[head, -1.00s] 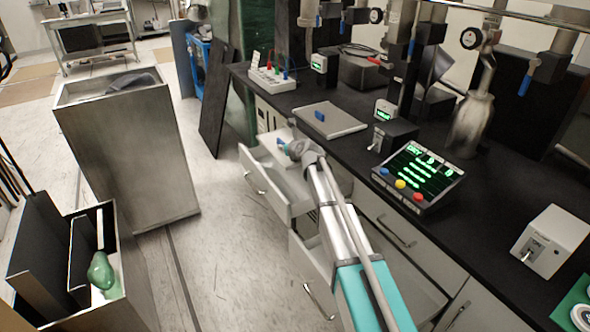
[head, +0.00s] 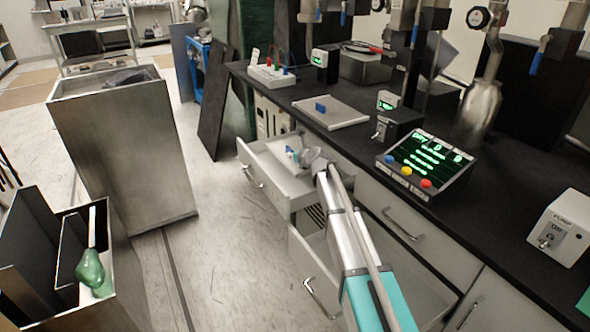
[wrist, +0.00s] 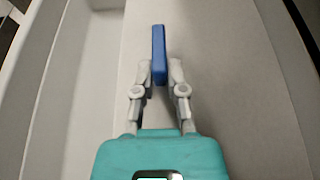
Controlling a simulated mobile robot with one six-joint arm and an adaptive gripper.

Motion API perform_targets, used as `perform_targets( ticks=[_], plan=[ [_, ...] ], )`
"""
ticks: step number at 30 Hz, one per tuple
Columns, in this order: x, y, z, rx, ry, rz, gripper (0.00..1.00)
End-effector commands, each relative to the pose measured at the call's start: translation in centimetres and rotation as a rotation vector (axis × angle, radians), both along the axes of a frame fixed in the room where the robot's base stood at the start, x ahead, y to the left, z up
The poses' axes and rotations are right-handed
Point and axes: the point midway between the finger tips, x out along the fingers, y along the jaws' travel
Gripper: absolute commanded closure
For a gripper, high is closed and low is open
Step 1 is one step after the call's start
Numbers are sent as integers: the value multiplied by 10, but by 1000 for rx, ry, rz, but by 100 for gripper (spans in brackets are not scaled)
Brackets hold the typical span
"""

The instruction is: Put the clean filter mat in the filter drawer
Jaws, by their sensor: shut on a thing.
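The wrist view shows my gripper (wrist: 160,74) shut on an upright blue tab (wrist: 158,45). A broad pale surface lies below the tab; I cannot tell whether it is the filter mat or a drawer floor. In the head view, my gripper (head: 303,158) is at the open upper drawer (head: 262,181) under the counter, and my arm partly hides the drawer's inside. A flat light-grey plate with a blue tab (head: 332,113) lies on the counter just behind the drawer. I cannot tell which drawer is the filter drawer.
A lower drawer (head: 312,272) is also open, beneath my arm. The black counter (head: 345,150) carries a control panel (head: 425,163) and a pump box (head: 560,232). A tall metal bin (head: 125,150) stands at the left. The floor (head: 215,240) between is clear.

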Motion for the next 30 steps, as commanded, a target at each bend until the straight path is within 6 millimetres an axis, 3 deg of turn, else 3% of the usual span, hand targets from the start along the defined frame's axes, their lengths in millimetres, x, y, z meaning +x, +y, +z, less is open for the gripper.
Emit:
perform_targets(
  ticks=[17, 30],
  plan=[
    [0, 0, -7, 0, 0, 0, 100],
    [1, -1, -38, 0, 0, 0, 100]
  ],
)
